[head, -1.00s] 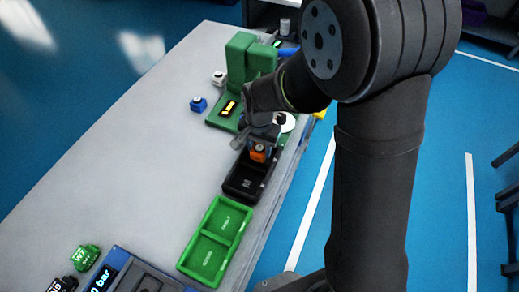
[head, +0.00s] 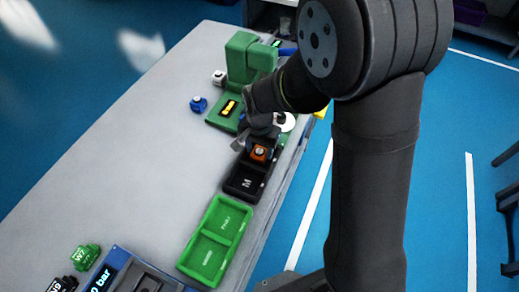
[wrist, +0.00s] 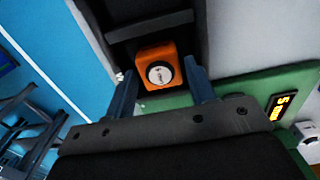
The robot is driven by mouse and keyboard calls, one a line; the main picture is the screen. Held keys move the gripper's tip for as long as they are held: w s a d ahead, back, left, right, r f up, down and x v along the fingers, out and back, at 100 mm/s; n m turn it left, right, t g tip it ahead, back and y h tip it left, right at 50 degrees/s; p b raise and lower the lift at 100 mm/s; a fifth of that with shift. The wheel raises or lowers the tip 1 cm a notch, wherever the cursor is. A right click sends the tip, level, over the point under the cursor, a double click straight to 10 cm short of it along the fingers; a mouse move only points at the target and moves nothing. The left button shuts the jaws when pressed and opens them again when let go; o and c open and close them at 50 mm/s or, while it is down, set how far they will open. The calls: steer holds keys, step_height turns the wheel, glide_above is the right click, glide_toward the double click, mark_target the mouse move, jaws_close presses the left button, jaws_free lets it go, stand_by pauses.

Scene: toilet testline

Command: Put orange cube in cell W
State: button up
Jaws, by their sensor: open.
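The orange cube (head: 259,153) has a round pale top with a dark mark. It sits in the far cell of the black tray (head: 232,194). The near cell is empty and bears a white letter that looks like M or an upside-down W. In the wrist view the cube (wrist: 157,66) lies between the tips of my gripper (wrist: 162,82), which is open, with a gap visible beside it. My gripper is just behind and above the cube in the head view, where its fingers are partly hidden. The far cell's label is hidden.
A green two-cell tray (head: 216,240) stands in front of the black tray. A green stand with a lit display (head: 229,108) is behind it. Blue (head: 198,104) and white (head: 218,77) small parts lie left.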

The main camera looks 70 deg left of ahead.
mark_target(260, 151)
step_height(260, 151, up, 11)
stand_by(0.3)
steer(key=shift+r, duration=0.1)
step_height(260, 151, down, 12)
steer(key=shift+r, duration=1.95)
